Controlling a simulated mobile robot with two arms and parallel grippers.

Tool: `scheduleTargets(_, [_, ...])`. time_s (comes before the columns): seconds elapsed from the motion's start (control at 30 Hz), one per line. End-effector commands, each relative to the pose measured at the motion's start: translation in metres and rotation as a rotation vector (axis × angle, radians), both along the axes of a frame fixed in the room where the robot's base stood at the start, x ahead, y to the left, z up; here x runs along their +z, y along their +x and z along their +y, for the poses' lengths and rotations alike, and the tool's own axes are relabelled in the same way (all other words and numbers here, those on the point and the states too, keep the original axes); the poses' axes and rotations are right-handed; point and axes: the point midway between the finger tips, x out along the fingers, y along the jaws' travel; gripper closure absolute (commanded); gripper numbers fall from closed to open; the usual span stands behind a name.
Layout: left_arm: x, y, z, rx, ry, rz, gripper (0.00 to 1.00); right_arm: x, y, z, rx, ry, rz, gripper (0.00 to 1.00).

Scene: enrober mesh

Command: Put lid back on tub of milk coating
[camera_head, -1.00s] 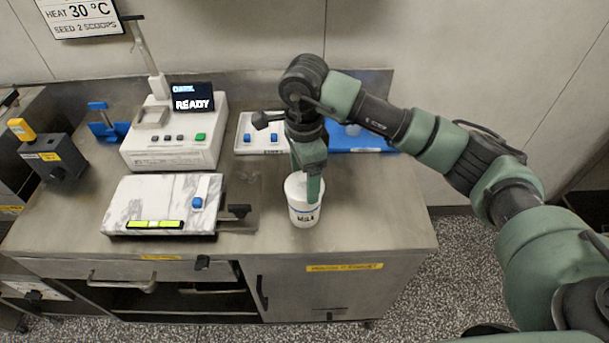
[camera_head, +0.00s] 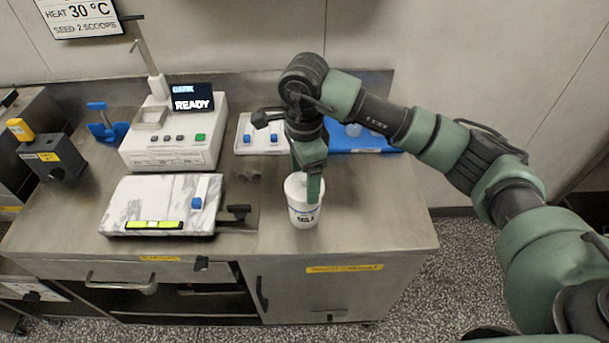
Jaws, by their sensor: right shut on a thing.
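The white tub (camera_head: 303,213) with dark lettering on its front stands upright near the right part of the steel counter. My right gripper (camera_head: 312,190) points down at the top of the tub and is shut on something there. A white lid (camera_head: 292,186) shows at the tub's top, partly hidden by the green finger. I cannot tell whether the lid is fully seated. My left gripper is not in view.
A marble slab (camera_head: 160,203) with a green-yellow level lies left of the tub. Behind stand a white machine (camera_head: 172,150) reading READY, a white tray (camera_head: 262,146) and a blue mat (camera_head: 365,139). The counter (camera_head: 380,220) right of the tub is clear.

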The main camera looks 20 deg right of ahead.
Motion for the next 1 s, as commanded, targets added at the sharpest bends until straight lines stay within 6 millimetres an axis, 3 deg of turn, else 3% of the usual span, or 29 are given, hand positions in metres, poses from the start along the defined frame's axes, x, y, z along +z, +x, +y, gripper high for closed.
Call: scheduleTargets(1.0, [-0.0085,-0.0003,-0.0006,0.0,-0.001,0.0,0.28,-0.0029,-0.0001,0.0001,0.0,0.0,0.0,0.62])
